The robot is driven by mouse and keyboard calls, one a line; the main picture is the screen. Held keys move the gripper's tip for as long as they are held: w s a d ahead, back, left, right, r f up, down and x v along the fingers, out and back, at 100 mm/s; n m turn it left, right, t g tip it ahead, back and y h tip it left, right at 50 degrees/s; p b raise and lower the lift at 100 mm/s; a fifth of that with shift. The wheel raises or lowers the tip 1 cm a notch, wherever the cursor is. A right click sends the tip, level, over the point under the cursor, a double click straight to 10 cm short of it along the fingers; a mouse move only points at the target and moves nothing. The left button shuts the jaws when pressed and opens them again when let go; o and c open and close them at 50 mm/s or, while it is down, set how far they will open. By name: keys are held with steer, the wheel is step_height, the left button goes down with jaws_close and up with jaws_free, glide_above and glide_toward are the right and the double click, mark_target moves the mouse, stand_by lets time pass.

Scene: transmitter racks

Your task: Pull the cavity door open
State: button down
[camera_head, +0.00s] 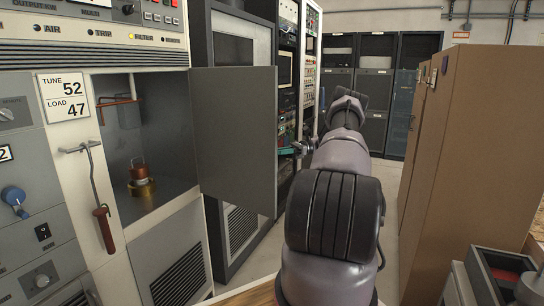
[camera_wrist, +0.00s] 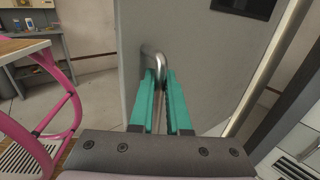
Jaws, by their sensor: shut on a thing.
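The grey cavity door (camera_head: 236,135) stands swung out from the transmitter cabinet, so the cavity (camera_head: 165,130) is open to view. Inside the cavity a copper and brass part (camera_head: 140,180) stands on the floor. In the wrist view the door's flat grey face (camera_wrist: 205,70) fills the middle, with a curved metal handle (camera_wrist: 152,58) on it. My gripper (camera_wrist: 158,95) has its teal fingers closed on either side of this handle. In the head view the gripper (camera_head: 287,151) shows only partly at the door's free edge; the handle is hidden there.
A hook rod with a red-brown grip (camera_head: 104,225) hangs left of the cavity. Equipment racks (camera_head: 285,80) stand behind the door. A brown cabinet (camera_head: 470,150) stands right of my arm. A pink tubular frame (camera_wrist: 60,105) and a desk (camera_wrist: 35,50) show left in the wrist view.

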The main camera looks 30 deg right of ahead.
steer(key=shift+w+d, duration=0.45)
steer(key=shift+d, duration=0.25)
steer(key=c, duration=0.9)
jaws_free()
steer(key=d, duration=0.7)
steer(key=shift+s+d, duration=0.25)
steer(key=shift+s+f, duration=0.1)
